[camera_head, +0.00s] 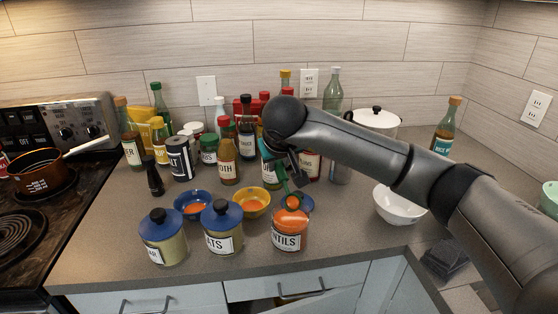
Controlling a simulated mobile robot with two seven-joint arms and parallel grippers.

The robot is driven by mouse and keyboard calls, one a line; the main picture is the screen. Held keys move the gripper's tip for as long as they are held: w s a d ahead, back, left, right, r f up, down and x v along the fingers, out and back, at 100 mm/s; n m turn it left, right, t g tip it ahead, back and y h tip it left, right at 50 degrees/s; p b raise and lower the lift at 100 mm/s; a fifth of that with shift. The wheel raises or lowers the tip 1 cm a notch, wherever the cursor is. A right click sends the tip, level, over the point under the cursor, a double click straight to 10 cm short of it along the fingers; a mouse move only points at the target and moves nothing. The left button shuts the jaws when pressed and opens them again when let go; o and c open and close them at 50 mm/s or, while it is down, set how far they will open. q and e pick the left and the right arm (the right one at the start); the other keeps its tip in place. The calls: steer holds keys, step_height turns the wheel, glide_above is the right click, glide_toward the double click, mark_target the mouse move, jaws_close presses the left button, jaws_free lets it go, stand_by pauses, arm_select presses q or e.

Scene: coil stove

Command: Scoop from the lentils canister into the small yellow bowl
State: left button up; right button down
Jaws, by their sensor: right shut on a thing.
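The lentils canister (290,243) stands open near the counter's front edge, its label partly readable and orange lentils inside. The small yellow bowl (264,210) sits just behind and left of it, with some orange contents. My right gripper (284,172) is shut on a green scoop (285,184), above the canister's back part. The scoop points down toward the canister's mouth. Its lower end looks to be at the lentils, but I cannot tell how deep. My left gripper is not in view.
A blue bowl (183,208) with orange contents and two blue-lidded canisters (163,247) (222,240) stand to the left. Bottles and jars crowd the back. A white bowl (400,212) stands right. The stove (45,215) is far left.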

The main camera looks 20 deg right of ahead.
steer(key=shift+w+r+g+p, duration=0.2)
steer(key=shift+w+g+p, duration=0.55)
steer(key=shift+g+p, duration=1.2)
steer(key=shift+w+r+n+p, duration=0.3)
steer(key=shift+r+p, duration=0.15)
steer(key=shift+p, duration=1)
steer(key=shift+w+r+g, duration=0.1)
steer(key=shift+g, duration=0.35)
steer(key=shift+p, duration=0.3)
steer(key=shift+a, duration=0.1)
